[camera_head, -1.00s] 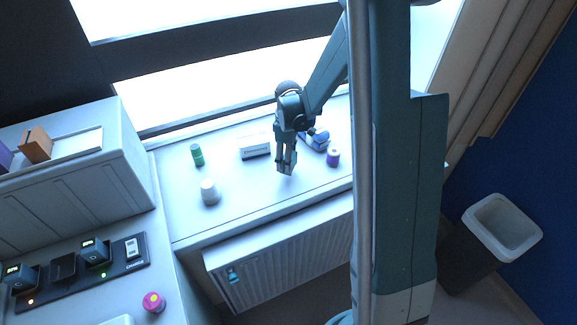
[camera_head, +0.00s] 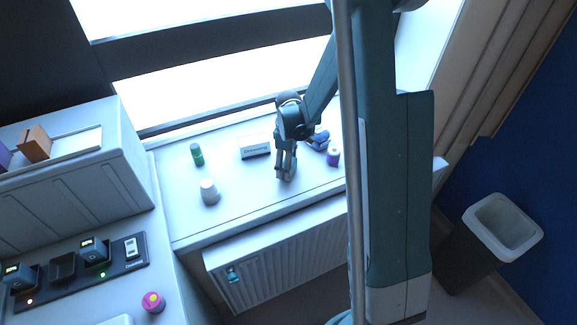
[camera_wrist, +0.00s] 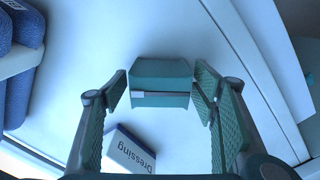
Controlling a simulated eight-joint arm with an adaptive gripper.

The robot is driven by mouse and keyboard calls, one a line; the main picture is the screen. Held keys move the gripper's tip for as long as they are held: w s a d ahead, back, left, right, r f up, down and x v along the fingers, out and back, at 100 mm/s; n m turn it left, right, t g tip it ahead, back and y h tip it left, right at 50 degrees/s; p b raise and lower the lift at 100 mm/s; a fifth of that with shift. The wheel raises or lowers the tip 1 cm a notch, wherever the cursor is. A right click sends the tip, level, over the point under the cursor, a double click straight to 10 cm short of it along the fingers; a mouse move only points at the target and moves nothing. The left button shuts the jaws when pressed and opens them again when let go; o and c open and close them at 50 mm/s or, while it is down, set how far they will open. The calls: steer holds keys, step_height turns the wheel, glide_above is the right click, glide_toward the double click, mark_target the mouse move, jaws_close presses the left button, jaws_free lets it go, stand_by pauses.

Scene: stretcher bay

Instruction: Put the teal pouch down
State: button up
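The teal pouch (camera_wrist: 160,83), a small boxy teal packet with a pale tab, sits between my fingertips in the wrist view. In the head view my gripper (camera_head: 286,175) points down over the front middle of the white sill (camera_head: 245,190). The pouch (camera_head: 286,173) is partly covered by the fingers there. I cannot tell whether its underside touches the sill.
A white Dressing box (camera_head: 255,151) lies close to my gripper. A blue roll (camera_head: 319,140) and purple-and-white pot (camera_head: 333,157) stand to the right. A green bottle (camera_head: 197,154) and white cup (camera_head: 209,191) are left. The sill between cup and gripper is clear.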

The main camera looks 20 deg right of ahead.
steer(key=shift+o, duration=0.2)
steer(key=shift+r, duration=0.15)
step_height(320, 180, up, 12)
steer(key=shift+p, duration=0.35)
stand_by(0.7)
steer(key=shift+r, duration=0.1)
stand_by(0.5)
steer(key=s+a+r+m+t, duration=0.2)
steer(key=s+a+r, duration=0.2)
steer(key=s+r, duration=0.25)
steer(key=s+a+r+m+t, duration=0.1)
steer(key=s+a+r+m, duration=0.15)
steer(key=s+r, duration=0.4)
steer(key=s+a+r+m+t, duration=0.2)
steer(key=s+a, duration=0.1)
steer(key=s, duration=0.4)
steer(key=s+a+r+m+t, duration=0.2)
steer(key=s+a+r, duration=0.1)
steer(key=s, duration=0.4)
steer(key=shift+a+r, duration=0.2)
steer(key=shift+a, duration=0.05)
